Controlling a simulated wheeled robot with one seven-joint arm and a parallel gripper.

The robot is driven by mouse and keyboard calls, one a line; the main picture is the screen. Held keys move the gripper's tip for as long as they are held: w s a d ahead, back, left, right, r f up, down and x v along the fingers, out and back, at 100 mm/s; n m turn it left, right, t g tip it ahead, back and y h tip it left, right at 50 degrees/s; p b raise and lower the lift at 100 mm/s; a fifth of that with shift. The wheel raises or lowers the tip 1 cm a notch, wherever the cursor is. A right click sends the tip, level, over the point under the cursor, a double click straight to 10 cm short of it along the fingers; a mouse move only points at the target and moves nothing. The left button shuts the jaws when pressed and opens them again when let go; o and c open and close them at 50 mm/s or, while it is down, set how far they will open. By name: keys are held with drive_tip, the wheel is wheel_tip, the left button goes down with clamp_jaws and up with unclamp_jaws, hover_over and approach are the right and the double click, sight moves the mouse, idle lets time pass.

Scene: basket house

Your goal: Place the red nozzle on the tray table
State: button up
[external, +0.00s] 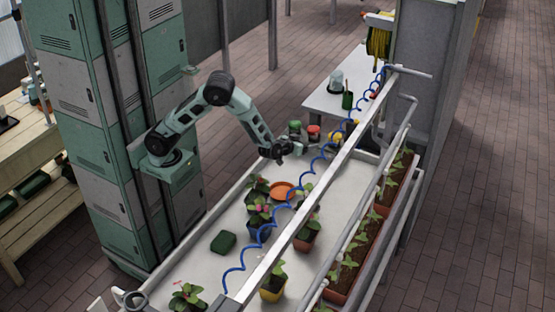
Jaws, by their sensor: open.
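My gripper (283,152) is open, above the far end of the long white tray table (315,253). It is small in the external view, and nothing shows clearly between its fingers. A small red-topped item (313,132) stands just to the right of and beyond my gripper. It may be the red nozzle, but it is too small to tell. A green-topped item (295,128) is beside it. A yellow item (336,138) is farther right, partly behind the rail.
A blue coiled hose (262,243) hangs along a white rail (290,232) above the tray table. Several potted plants, an orange dish (282,191) and a dark green box (223,241) occupy the tray. A white side table (325,99) stands behind.

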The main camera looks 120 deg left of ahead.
drive_tip(key=s+d+r+m+h, duration=0.1)
drive_tip(key=s+d+m+h, duration=0.4)
drive_tip(key=s+d+h, duration=0.3)
drive_tip(key=s+h, duration=0.1)
drive_tip(key=s, duration=0.2)
drive_tip(key=shift+s+r, duration=0.3)
drive_tip(key=shift+r, duration=0.1)
drive_tip(key=shift+o, duration=0.4)
drive_tip(key=s+d+m+g+h, duration=0.1)
drive_tip(key=s+d, duration=0.3)
drive_tip(key=s, duration=0.5)
drive_tip(key=s+d+m+g+h, duration=0.1)
drive_tip(key=s+d+g+h, duration=0.2)
drive_tip(key=s, duration=0.7)
drive_tip(key=shift+s+d+r+g, duration=0.2)
drive_tip(key=shift+d+g, duration=0.2)
drive_tip(key=shift+d, duration=0.4)
